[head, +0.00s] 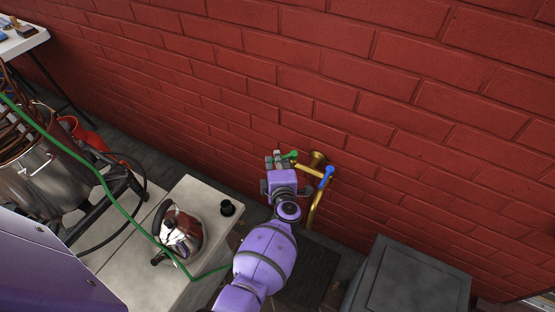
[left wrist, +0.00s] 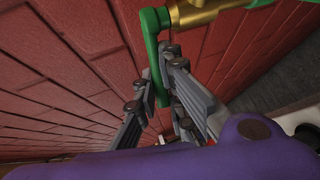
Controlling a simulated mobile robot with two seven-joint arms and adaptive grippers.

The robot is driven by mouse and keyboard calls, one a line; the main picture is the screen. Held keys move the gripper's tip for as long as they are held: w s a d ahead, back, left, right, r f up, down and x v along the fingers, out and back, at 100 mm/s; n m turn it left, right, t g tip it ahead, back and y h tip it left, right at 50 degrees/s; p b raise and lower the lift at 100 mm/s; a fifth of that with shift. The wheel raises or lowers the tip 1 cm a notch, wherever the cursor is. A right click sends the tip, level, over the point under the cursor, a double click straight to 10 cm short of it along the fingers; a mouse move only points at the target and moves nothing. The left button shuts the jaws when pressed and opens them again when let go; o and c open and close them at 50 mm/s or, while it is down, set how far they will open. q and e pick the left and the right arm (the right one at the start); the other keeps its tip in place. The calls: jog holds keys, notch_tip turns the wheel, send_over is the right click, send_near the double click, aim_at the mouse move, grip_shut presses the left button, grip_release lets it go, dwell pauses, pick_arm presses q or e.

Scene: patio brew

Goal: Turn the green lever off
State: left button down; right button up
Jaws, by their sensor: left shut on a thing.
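The green lever (head: 290,155) is on a brass tap (head: 317,160) at the red brick wall. In the left wrist view the green lever (left wrist: 154,60) hangs from the brass valve body (left wrist: 195,10) with its free end between my fingers. My left gripper (head: 277,158) is at the lever, and in the left wrist view my left gripper (left wrist: 158,88) is shut on it. A blue lever (head: 327,174) is on the same brass pipework, just right of my gripper. My right gripper is not in view.
A green hose (head: 100,185) runs across the left. A dark grey box (head: 415,280) stands at the lower right. The brick wall is close behind the tap.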

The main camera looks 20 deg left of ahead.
pick_arm(q)
jog(key=shift+s+d+n+y, duration=0.1)
jog(key=shift+d+n+y, duration=0.05)
jog(key=shift+n+y, duration=0.15)
jog(key=shift+r, duration=0.1)
dwell(0.3)
jog(key=c, duration=1.8)
grip_release()
jog(key=shift+c, duration=0.2)
jog(key=v, duration=1.2)
jog(key=shift+r, duration=0.1)
